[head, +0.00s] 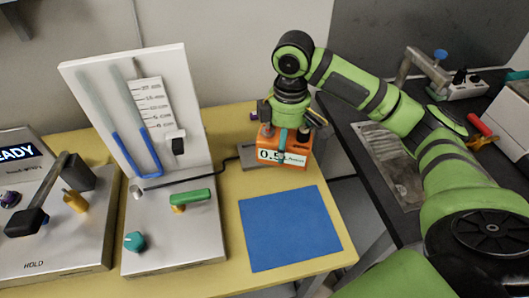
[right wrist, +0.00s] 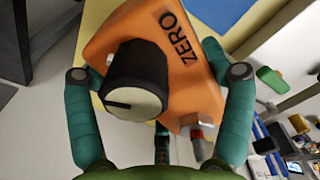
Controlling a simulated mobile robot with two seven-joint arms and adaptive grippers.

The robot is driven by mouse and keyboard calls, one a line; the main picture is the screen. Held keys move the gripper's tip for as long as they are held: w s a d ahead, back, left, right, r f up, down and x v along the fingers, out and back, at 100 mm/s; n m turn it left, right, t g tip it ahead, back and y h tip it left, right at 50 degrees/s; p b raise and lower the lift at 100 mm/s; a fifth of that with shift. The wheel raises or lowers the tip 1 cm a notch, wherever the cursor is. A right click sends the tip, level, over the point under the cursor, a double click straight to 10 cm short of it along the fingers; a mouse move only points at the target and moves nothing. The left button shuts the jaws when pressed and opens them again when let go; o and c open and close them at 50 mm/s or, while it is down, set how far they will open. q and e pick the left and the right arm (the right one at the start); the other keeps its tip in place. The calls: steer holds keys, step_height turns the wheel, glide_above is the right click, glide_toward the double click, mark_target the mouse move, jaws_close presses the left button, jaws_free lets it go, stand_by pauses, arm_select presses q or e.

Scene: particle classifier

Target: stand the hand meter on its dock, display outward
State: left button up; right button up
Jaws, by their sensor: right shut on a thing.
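The orange hand meter (head: 270,143) is held upright at the back right of the yellow table, its white display facing the head camera. My right gripper (head: 290,135) comes down from above and is shut on it. In the right wrist view the meter (right wrist: 205,85) shows its ZERO label and black knob (right wrist: 137,80) between the teal fingers of the gripper (right wrist: 160,100). A low grey block (head: 250,156), perhaps the dock, is partly hidden behind the meter. I cannot tell whether the meter touches it. My left gripper is out of view.
A blue mat (head: 290,228) lies in front of the meter, clear. A white tube-gauge stand (head: 170,245) with a green handle is to the left, with a cable towards the grey block. A metal READY panel (head: 50,240) is farther left. A dark counter (head: 360,205) is right.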

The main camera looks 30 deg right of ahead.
steer(key=w+d+n, duration=0.1)
steer(key=d+n, duration=0.4)
steer(key=w+a+f, duration=0.1)
steer(key=w+f, duration=0.1)
steer(key=w, duration=0.1)
steer(key=w+a+f+p, duration=0.1)
steer(key=w+f, duration=0.2)
steer(key=w, duration=0.1)
steer(key=w+a+f, duration=0.1)
steer(key=w+f, duration=0.1)
steer(key=w, duration=0.2)
steer(key=shift+w+a+f, duration=0.15)
steer(key=shift+a+f, duration=0.05)
steer(key=shift+a, duration=0.15)
step_height(320, 180, down, 3)
steer(key=shift+r+p, duration=0.1)
steer(key=shift+p, duration=0.45)
steer(key=shift+f, duration=0.65)
steer(key=shift+f, duration=0.15)
steer(key=o, duration=1.4)
